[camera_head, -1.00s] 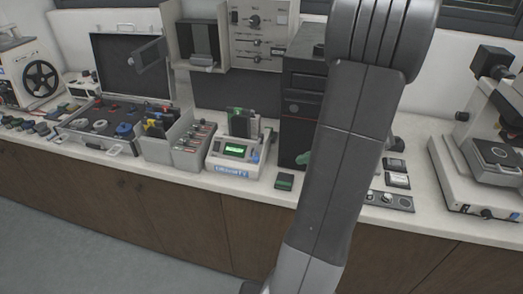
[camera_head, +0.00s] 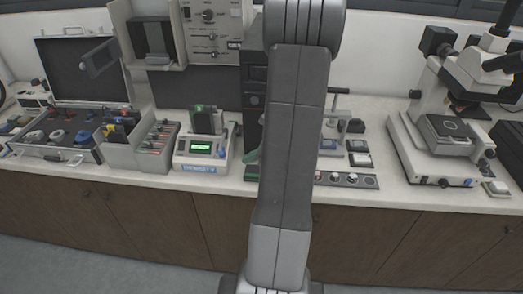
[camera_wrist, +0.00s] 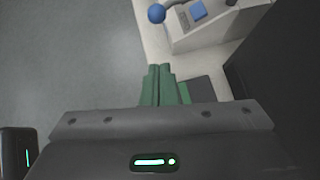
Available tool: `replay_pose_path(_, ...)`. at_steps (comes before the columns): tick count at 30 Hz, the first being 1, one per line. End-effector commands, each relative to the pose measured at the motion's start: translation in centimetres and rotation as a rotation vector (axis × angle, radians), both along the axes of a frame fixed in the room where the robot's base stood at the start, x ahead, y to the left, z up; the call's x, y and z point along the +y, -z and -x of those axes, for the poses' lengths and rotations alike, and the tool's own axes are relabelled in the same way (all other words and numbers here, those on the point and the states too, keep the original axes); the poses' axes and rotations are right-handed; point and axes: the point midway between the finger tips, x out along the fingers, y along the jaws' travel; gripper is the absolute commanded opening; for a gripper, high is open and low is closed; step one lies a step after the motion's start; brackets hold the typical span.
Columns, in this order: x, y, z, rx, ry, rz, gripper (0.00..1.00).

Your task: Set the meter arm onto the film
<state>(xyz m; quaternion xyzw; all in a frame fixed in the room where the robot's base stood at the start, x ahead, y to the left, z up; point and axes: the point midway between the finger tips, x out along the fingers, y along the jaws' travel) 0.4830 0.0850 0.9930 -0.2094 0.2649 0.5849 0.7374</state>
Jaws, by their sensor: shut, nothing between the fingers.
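The density meter (camera_head: 192,163), a pale box with a lit green display, stands on the counter left of my arm. A blue knob (camera_head: 222,152) shows at its right side; I cannot tell for sure whether it belongs to the meter arm. In the wrist view the meter's pale body shows at the top (camera_wrist: 192,38), with a round blue knob (camera_wrist: 156,13) at its corner. I cannot make out the film. My gripper (camera_wrist: 160,68) has green fingers, shut and empty, apart from the meter. In the head view my arm hides most of the gripper.
A grey bin (camera_head: 155,158) and an open case (camera_head: 55,156) stand left of the meter. A dark tower (camera_head: 253,95) rises behind my arm. A microscope (camera_head: 440,165) stands at the right. The counter's front edge (camera_head: 400,205) is close below; open floor lies beyond.

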Motion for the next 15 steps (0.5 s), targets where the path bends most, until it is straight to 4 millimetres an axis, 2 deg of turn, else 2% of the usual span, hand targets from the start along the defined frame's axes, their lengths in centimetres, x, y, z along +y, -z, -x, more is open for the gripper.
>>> replay_pose_path(2,1.3,1.0,-0.2,0.003,-0.004,0.000,0.00)
replay_pose_path(7,3.7,0.4,-0.8,-0.001,-0.003,0.001,0.00)
replay_pose_path(15,5.1,0.3,-1.2,-0.001,0.000,0.001,0.00)
